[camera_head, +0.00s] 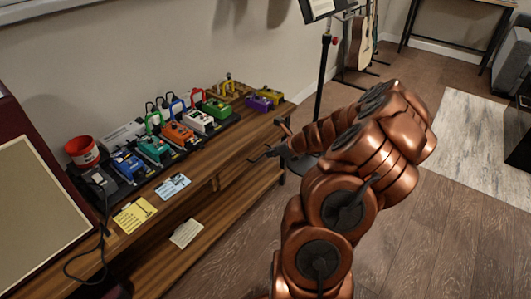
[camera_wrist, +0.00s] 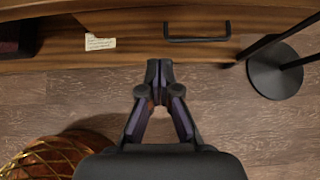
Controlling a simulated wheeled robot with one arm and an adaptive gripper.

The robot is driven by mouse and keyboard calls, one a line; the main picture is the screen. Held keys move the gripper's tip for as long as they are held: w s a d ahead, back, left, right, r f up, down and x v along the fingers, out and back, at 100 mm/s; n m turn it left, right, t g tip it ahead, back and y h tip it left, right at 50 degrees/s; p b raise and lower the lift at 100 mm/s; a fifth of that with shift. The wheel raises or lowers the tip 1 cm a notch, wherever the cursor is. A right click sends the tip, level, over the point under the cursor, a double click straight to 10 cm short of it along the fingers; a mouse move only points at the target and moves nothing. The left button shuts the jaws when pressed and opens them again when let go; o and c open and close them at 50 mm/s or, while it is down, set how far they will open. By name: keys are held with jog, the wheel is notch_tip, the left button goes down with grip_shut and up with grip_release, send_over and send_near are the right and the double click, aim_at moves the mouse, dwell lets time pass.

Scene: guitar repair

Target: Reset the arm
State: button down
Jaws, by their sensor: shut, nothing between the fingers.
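My gripper (camera_wrist: 159,72) shows in the wrist view with its two fingertips together, shut and empty. It is over the wood floor, in front of the low wooden bench. In the head view my copper-coloured arm rises from the bottom right of centre, bends at the top and reaches left towards the right end of the bench.
The wooden bench (camera_head: 215,178) carries several coloured pedals, a red cup (camera_head: 82,151) and paper notes. A black stand (camera_head: 322,85) is behind my arm; its round base (camera_wrist: 275,76) shows in the wrist view. A guitar (camera_head: 362,42) stands at the back.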

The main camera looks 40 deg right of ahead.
jog(key=shift+s+r, duration=0.4)
jog(key=shift+s, duration=0.1)
